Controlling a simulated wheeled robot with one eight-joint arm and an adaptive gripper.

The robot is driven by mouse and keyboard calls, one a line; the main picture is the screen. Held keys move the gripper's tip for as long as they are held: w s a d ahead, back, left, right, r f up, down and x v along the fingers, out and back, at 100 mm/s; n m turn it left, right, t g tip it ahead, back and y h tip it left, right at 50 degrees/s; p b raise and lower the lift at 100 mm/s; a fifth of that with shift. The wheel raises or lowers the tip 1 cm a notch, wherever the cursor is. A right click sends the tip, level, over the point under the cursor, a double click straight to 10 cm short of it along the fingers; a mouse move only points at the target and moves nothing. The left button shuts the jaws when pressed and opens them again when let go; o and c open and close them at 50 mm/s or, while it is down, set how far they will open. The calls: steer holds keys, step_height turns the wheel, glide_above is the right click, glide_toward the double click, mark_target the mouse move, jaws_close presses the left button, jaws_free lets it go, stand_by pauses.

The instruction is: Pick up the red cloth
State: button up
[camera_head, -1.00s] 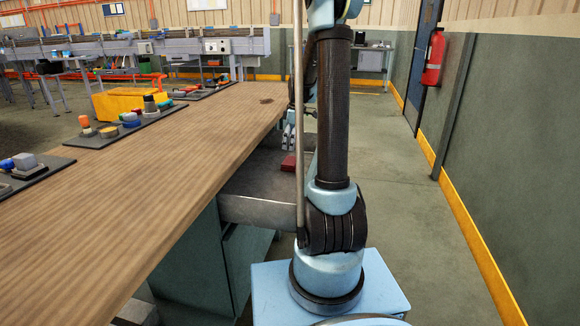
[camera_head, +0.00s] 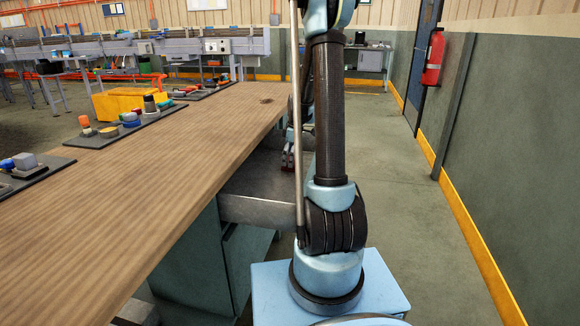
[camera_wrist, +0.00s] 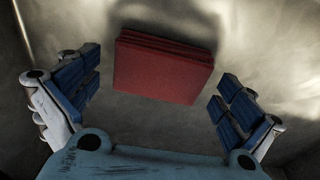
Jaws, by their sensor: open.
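The red cloth (camera_wrist: 162,68) is a folded, layered block lying on a grey metal surface in the wrist view. My gripper (camera_wrist: 158,92) is open, with one blue-padded finger on the left and the other on the right. The cloth lies between and slightly beyond the fingers, and neither finger touches it. In the head view my gripper (camera_head: 288,158) is partly hidden behind my arm, low over the metal surface. Only a small dark red patch shows there beside it.
The grey metal shelf (camera_head: 258,208) juts out below the right edge of the wooden table (camera_head: 170,180). Dark trays with small parts stand on the table's left side, with a yellow bin (camera_head: 118,104) behind. A green wall with a fire extinguisher (camera_head: 434,58) stands at the right. The floor aisle is clear.

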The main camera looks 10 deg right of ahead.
steer(key=shift+c, duration=0.2)
steer(key=c, duration=0.9)
step_height(320, 180, up, 10)
